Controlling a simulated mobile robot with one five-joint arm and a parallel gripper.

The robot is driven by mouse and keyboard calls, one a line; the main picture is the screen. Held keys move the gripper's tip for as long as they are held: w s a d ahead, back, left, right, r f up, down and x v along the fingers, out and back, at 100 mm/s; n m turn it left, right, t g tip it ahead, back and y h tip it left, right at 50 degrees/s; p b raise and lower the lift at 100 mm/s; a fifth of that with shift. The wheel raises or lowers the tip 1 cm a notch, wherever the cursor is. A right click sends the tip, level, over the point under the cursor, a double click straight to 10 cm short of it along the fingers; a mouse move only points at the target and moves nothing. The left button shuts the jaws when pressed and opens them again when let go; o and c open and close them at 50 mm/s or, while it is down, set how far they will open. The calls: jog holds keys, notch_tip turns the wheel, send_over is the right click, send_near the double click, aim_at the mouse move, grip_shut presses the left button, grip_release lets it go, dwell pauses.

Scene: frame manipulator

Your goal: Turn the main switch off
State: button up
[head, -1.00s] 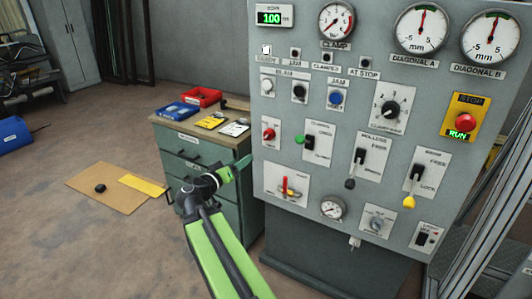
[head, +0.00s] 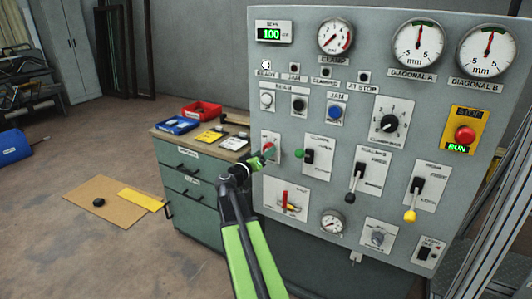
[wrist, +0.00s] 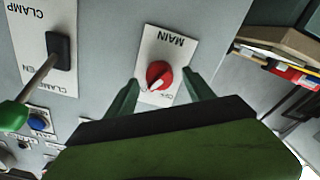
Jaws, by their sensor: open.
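The main switch is a red rotary knob on a white plate marked MAIN; its knob (wrist: 159,75) shows clearly in the wrist view, with a pale pointer line toward the plate's lower edge. In the head view the switch (head: 270,147) is partly covered by my gripper (head: 262,158), at the left edge of the grey panel (head: 300,105). In the wrist view my gripper (wrist: 161,82) is open, with one green finger on each side of the knob and nothing held. Whether the fingertips touch the plate, I cannot tell.
The green-tipped clamp lever (head: 300,154) sits just right of the switch; it also shows in the wrist view (wrist: 15,115). A red lever (head: 285,198) is below. A green drawer cabinet (head: 190,190) with trays stands left of the panel. The RUN light (head: 458,148) is lit green.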

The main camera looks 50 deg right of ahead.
jog(key=shift+w+d, duration=0.15)
jog(key=shift+d, duration=0.55)
